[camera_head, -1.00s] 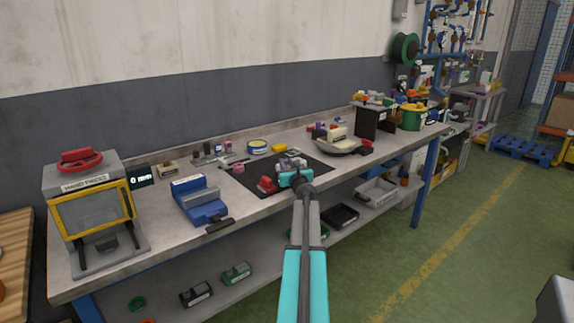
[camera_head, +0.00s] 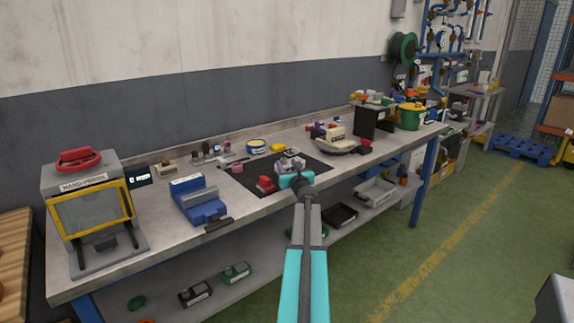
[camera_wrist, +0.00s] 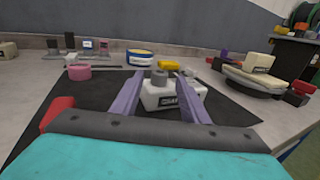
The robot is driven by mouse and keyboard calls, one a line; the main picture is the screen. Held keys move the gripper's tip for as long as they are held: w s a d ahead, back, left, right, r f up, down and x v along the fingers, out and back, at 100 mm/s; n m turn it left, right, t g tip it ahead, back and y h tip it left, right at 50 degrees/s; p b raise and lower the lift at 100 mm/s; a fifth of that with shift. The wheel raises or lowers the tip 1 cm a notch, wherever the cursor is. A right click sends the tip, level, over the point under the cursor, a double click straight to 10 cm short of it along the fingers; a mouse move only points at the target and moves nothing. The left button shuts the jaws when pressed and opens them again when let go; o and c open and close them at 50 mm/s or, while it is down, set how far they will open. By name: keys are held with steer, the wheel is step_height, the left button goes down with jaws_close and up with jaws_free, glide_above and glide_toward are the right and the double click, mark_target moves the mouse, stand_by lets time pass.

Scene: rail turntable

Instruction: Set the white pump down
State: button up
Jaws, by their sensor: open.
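The white pump (camera_wrist: 158,97) stands upright on the black mat (camera_wrist: 100,106) in the wrist view. It has a grey round top and a dark label. My gripper (camera_wrist: 162,92) is open, with one purple finger on each side of the pump. I cannot tell whether the fingers touch it. In the head view, my gripper (camera_head: 290,172) is over the mat, and the pump (camera_head: 288,163) shows just behind it, partly hidden.
A red block (camera_head: 265,184) lies on the mat left of my gripper. A pink cylinder (camera_wrist: 78,72), a blue-and-yellow tin (camera_wrist: 139,58) and a yellow item (camera_wrist: 168,65) stand behind. A scale-like tray with parts (camera_head: 334,147) is to the right.

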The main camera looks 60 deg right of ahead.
steer(key=shift+b+v, duration=0.3)
steer(key=shift+v, duration=4.55)
